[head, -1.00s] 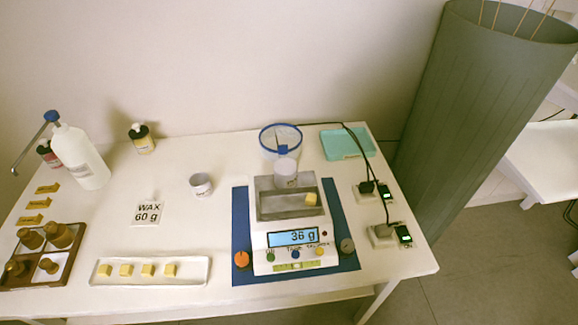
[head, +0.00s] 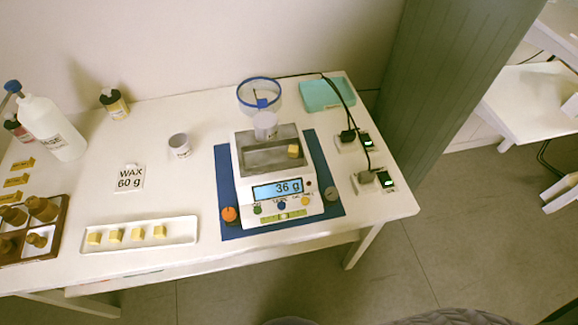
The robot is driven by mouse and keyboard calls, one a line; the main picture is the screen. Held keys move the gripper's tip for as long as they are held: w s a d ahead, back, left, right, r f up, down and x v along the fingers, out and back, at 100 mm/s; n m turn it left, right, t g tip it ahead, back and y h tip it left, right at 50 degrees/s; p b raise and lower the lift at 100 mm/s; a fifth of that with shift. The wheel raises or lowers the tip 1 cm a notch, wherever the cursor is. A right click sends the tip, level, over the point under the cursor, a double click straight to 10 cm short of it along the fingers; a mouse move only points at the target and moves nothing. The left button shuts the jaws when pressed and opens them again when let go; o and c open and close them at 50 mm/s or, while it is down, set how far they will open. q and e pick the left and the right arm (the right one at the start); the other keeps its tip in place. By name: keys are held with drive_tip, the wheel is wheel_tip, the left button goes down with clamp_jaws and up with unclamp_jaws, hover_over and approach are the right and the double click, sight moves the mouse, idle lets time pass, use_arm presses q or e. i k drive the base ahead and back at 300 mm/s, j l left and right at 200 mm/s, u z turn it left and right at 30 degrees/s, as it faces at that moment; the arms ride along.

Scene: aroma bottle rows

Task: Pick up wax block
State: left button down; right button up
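Several yellow wax blocks (head: 137,234) stand in a row, spaced apart, in a white tray (head: 186,230) at the front left of the table. Another wax block (head: 293,151) sits on the right part of the scale pan. The scale (head: 290,205) stands on a blue mat (head: 228,185) and reads 36 g. A small white cup (head: 265,125) stands at the back of the pan. A card (head: 129,178) reads WAX 60 g. Neither of my grippers shows in the head view.
A wooden box (head: 58,225) of brown bottles and a white pump bottle (head: 52,130) stand at the left. Cabled switches (head: 375,180) lie at the right.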

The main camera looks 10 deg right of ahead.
sight(159, 232)
drive_tip(key=i+j+u, duration=0.15)
drive_tip(key=u, duration=0.9)
drive_tip(key=j+z, duration=0.15)
drive_tip(key=i, duration=0.05)
